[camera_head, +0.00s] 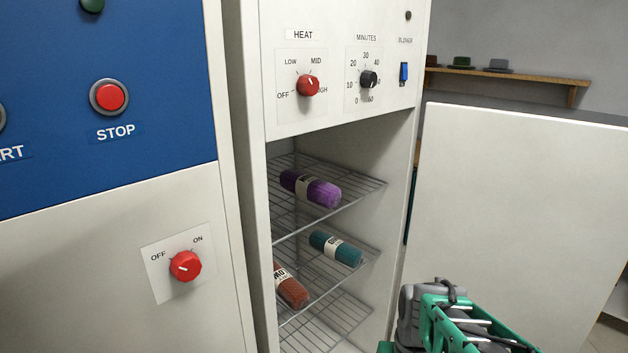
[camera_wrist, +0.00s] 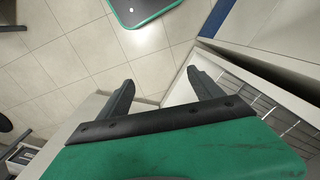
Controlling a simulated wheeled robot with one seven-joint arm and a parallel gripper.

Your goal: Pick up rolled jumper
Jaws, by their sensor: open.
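Three rolled garments with pale paper bands lie on wire racks inside an open white cabinet. The purple roll (camera_head: 321,193) lies on the upper rack. The teal roll (camera_head: 347,255) lies on the rack below it. The rust-red roll (camera_head: 293,291) lies left of the teal one, seemingly on the same rack, partly hidden by the cabinet's left edge. Which one is the jumper I cannot tell. My gripper (camera_wrist: 160,79) is open and empty in the wrist view, with floor tiles beyond its dark fingers. In the head view my green arm is at the lower right, outside the cabinet.
The cabinet's wire racks (camera_head: 352,193) sit below a panel with heat and minutes knobs. The open white door (camera_head: 520,200) stands at the right, behind my arm. A blue and white machine (camera_head: 90,260) stands close on the left. A wooden shelf (camera_head: 500,75) with hats hangs behind.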

